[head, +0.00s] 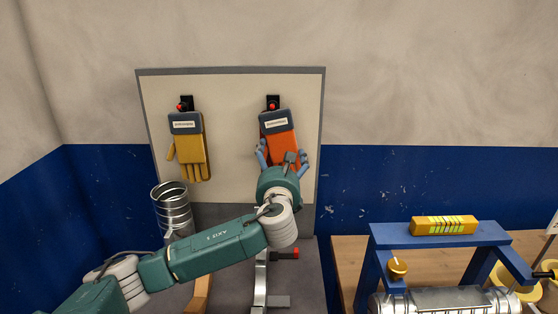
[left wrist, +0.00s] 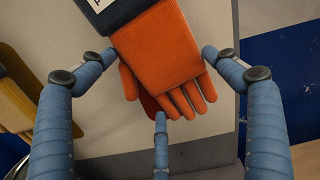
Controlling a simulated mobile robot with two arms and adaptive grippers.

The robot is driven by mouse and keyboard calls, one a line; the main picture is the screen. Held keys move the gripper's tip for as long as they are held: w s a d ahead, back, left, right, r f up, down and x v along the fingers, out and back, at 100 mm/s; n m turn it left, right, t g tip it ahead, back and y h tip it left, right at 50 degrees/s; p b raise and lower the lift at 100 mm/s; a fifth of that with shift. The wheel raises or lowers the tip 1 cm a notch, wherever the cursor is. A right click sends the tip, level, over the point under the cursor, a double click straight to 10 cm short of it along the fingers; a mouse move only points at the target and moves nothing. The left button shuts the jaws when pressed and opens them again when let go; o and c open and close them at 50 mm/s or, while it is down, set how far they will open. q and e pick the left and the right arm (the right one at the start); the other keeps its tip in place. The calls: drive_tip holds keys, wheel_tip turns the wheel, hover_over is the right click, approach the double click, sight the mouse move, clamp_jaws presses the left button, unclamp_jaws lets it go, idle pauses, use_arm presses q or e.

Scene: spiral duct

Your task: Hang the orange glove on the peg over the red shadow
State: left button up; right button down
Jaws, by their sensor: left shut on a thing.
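The orange glove (head: 281,143) has a dark blue cuff with a white label and is slightly tilted in front of the pale board. It also shows in the left wrist view (left wrist: 163,50), fingers downward. My left gripper (head: 283,157) is shut on the orange glove, with its blue fingers around the lower part. A peg with a red tip (head: 272,106) on a black mount is just above the cuff; I cannot tell whether the glove is on it. A dark red patch, the red shadow (left wrist: 150,103), shows partly behind the glove in the left wrist view. My right gripper is not in view.
A yellow glove (head: 189,148) hangs at a second red-tipped peg (head: 182,106) on the left of the board (head: 230,130). A metal spiral duct (head: 173,208) stands below it. A blue frame (head: 440,235) bearing a yellow box (head: 444,225) is on the right-hand table (head: 350,262).

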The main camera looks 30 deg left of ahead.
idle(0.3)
use_arm(q)
drive_tip(key=o, duration=1)
drive_tip(key=v, duration=1.2)
